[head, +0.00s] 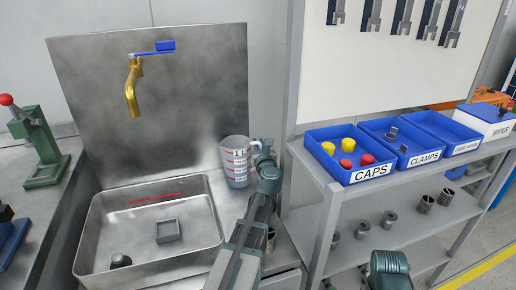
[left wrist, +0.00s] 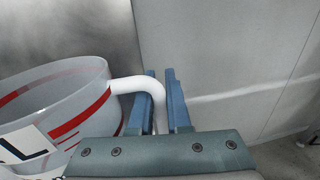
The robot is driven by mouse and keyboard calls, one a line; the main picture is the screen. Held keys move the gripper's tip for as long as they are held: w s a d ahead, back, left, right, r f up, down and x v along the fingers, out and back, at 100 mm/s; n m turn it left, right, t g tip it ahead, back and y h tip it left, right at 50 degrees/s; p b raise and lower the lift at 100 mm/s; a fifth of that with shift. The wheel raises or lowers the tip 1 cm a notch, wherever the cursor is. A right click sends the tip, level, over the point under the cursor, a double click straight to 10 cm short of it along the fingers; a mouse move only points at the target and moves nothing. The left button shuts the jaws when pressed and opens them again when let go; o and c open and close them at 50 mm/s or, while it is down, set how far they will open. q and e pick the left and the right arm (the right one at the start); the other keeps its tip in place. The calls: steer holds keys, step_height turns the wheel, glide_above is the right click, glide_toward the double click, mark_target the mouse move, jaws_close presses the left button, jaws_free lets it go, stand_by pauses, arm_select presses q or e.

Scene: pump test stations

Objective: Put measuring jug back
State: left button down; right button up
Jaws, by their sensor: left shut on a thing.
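The measuring jug (head: 236,161) is translucent with red marks and stands upright at the right of the sink, on or just above the steel counter; I cannot tell which. My left gripper (head: 262,146) is at the jug's right side, shut on its white handle. In the left wrist view the two blue fingers of the left gripper (left wrist: 161,100) lie on either side of the handle, and the jug (left wrist: 55,105) fills the left side. The jug's base is hidden there. My right gripper is not clearly in view.
The steel sink (head: 100,222) holds a small square grey part (head: 168,230) and a dark knob (head: 121,261). A brass tap (head: 132,88) hangs above. At right, a shelf carries blue bins (head: 337,172). A green press (head: 42,150) stands at left.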

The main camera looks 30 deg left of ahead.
mark_target(243, 161)
arm_select(q)
steer(key=shift+f, duration=0.15)
steer(key=c, duration=0.9)
jaws_free()
steer(key=shift+r, duration=0.2)
steer(key=shift+s+d, duration=0.15)
steer(key=shift+s, duration=0.05)
steer(key=v, duration=1.1)
steer(key=shift+s+d, duration=0.2)
